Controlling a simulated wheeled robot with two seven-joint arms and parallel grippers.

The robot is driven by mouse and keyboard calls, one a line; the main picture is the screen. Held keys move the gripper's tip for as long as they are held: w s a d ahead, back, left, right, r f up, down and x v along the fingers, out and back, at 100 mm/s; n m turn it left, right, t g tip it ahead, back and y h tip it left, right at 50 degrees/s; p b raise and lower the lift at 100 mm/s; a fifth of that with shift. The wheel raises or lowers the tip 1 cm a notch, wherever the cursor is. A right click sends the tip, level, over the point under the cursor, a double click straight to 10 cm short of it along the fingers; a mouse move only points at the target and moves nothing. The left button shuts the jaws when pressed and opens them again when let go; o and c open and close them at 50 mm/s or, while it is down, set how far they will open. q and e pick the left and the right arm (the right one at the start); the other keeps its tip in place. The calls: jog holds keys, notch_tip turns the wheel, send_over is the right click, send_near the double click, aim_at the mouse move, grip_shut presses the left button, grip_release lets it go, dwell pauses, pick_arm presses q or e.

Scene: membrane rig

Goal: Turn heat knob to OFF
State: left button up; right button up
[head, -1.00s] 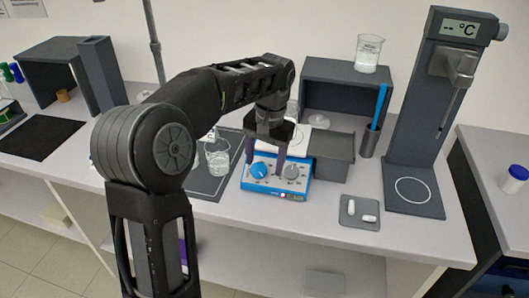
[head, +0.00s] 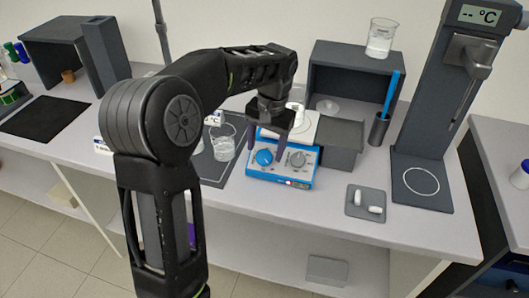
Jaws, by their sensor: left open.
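A blue hotplate stirrer (head: 303,180) with a light front panel stands on the bench in the middle of the head view. Its panel carries a blue knob (head: 264,158) on the left and a grey knob (head: 297,159) on the right. Which one is the heat knob, and where it points, is too small to read. Whether a finger touches a knob cannot be told. My right gripper is out of view.
A small grey tray (head: 357,206) with white stir bars lies to the front right. A tall temperature stand (head: 440,100) is farther right.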

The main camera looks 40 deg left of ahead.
aim_at(264, 157)
pick_arm(q)
jog(key=shift+a+f, duration=0.15)
jog(key=shift+f, duration=1.25)
jog(key=shift+c, duration=0.5)
grip_shut()
